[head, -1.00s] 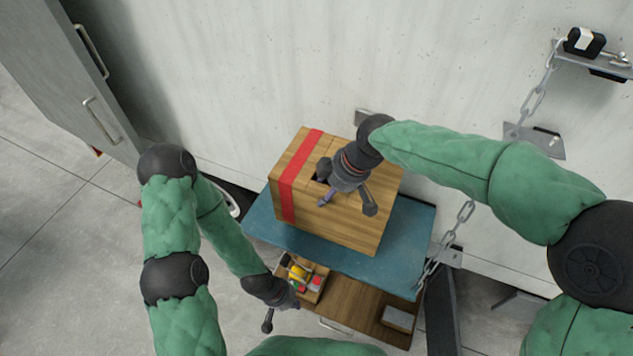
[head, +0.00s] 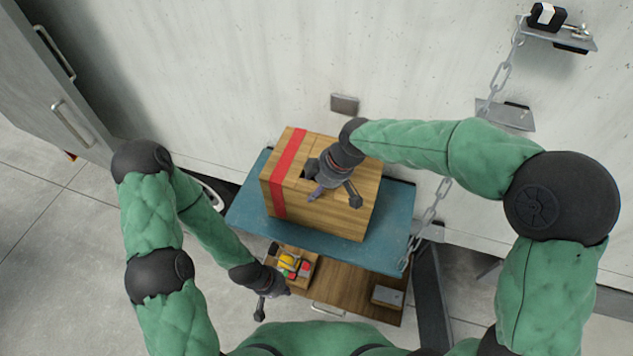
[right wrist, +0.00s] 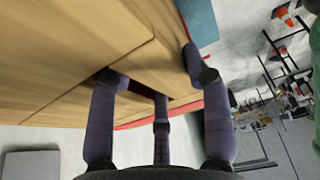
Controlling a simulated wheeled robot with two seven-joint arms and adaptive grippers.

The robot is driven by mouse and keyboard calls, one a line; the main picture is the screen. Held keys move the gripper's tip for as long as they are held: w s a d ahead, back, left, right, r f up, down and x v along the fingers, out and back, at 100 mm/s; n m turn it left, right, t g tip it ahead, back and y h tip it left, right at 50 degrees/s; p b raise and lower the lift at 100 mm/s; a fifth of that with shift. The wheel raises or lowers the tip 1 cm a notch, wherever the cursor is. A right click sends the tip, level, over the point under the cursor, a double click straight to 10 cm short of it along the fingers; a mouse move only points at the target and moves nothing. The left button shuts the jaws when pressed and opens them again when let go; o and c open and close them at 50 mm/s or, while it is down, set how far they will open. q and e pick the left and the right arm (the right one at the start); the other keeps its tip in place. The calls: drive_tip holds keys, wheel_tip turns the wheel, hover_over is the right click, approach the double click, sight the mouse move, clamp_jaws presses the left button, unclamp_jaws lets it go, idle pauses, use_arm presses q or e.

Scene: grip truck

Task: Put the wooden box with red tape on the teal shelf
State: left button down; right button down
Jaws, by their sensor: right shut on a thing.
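The wooden box (head: 345,215) with a band of red tape (head: 288,170) is over the teal shelf (head: 245,217), slightly turned to it. I cannot tell whether its bottom touches the shelf. My right gripper (head: 335,192) is shut on the box at the slot in its top. In the right wrist view, the fingers (right wrist: 158,100) reach around the slot edge of the box (right wrist: 70,55), and a strip of teal shelf (right wrist: 200,20) shows beyond. My left gripper (head: 272,304) is low at the left, empty, with its fingers spread.
Below the shelf is a wooden surface (head: 345,290) with a small box of colourful items (head: 290,265) and a grey block (head: 387,296). A chain (head: 428,222) runs at the shelf's right side. A pale wall (head: 260,70) stands behind, and a grey cabinet (head: 55,75) at left.

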drive_tip(key=c, duration=0.8)
unclamp_jaws()
drive_tip(key=shift+o, duration=1.2)
drive_tip(key=shift+s, duration=0.1)
drive_tip(key=shift+d+r, duration=0.15)
drive_tip(key=shift+r, duration=0.3)
drive_tip(key=b+v, duration=0.1)
drive_tip(key=v, duration=1)
drive_tip(key=shift+b, duration=0.3)
